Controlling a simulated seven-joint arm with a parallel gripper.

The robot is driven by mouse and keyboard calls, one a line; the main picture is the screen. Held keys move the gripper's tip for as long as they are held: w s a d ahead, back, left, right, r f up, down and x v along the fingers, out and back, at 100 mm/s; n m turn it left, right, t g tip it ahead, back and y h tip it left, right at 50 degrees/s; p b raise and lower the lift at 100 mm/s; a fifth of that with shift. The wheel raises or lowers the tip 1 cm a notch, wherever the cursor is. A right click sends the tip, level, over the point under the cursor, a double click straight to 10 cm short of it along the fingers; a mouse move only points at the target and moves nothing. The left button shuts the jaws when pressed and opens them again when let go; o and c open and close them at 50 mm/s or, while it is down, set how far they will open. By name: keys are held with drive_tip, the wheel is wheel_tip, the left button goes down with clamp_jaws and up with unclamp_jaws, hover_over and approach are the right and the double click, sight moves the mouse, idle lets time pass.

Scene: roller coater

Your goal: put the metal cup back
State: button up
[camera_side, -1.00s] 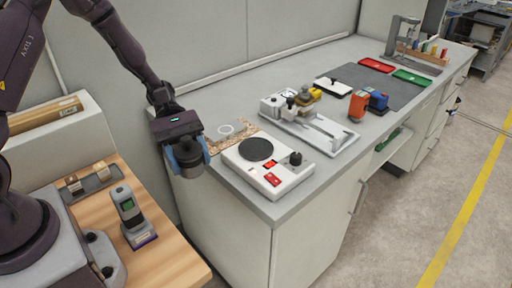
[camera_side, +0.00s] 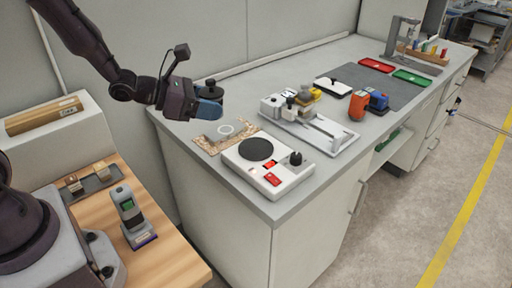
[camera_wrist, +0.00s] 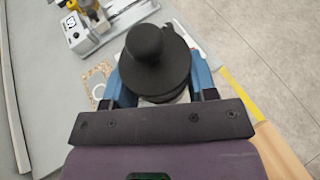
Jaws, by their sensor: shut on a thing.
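My gripper (camera_side: 207,108) is shut on the metal cup (camera_side: 208,90), a dark round vessel with a knobbed lid, and holds it in the air above the left end of the grey bench. Blue fingers cover most of its side in the side view. In the wrist view the cup's black knob and lid (camera_wrist: 157,60) show between the fingers of my gripper (camera_wrist: 160,88), and its lower body is mostly hidden. Below and slightly right of the gripper in the side view, a speckled mat (camera_side: 212,143) with a white ring (camera_side: 226,129) lies on the bench.
A white device with a dark round plate (camera_side: 257,149) stands at the bench's front edge. Behind it is the coater (camera_side: 303,125) on a white base, then an orange item (camera_side: 358,106) and a blue item (camera_side: 378,101). A wooden side table (camera_side: 165,235) holds a handheld meter (camera_side: 133,219).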

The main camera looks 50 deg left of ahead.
wheel_tip(320, 180, down, 3)
drive_tip(key=shift+f, duration=0.2)
drive_tip(key=w+f, duration=0.5)
drive_tip(key=w, duration=0.5)
hover_over(255, 147)
drive_tip(key=f, duration=0.4)
drive_tip(key=shift+s+d+f, duration=0.15)
drive_tip(key=shift+s+f, duration=0.05)
drive_tip(key=shift+f, duration=0.15)
drive_tip(key=shift+w+f, duration=0.15)
drive_tip(key=shift+f, duration=1.6)
drive_tip(key=shift+f, duration=0.15)
drive_tip(key=o, duration=1.1)
